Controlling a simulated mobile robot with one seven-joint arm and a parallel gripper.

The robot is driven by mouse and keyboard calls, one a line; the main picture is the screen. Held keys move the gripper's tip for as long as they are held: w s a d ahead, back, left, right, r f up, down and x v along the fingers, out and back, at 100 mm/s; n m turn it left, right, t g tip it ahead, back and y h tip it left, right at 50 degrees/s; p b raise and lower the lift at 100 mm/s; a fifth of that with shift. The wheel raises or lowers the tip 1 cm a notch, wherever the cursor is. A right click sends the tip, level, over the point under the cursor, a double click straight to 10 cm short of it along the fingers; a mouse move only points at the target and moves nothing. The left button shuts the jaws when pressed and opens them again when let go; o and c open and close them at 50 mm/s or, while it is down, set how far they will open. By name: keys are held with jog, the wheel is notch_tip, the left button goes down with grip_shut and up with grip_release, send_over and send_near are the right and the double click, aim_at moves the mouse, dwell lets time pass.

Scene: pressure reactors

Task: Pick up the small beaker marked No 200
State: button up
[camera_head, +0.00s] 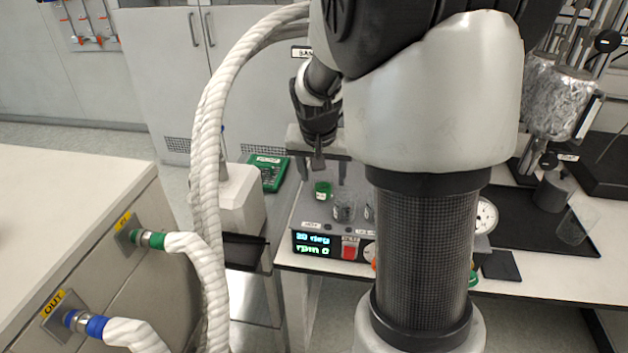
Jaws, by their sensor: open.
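Small clear glass beakers (343,207) stand on top of a stirrer plate with a lit display (318,243). One more is partly hidden behind my arm, and I cannot read any No 200 mark on them. A larger clear beaker (574,230) stands on the black mat at the right. My gripper (318,164) is above and slightly left of the small beakers, apart from them and pointing down. It is open and empty; its fingers are small in view and partly dark.
White hoses (208,160) hang left of my arm.

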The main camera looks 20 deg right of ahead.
jog(key=shift+c, duration=0.4)
jog(key=c, duration=1.2)
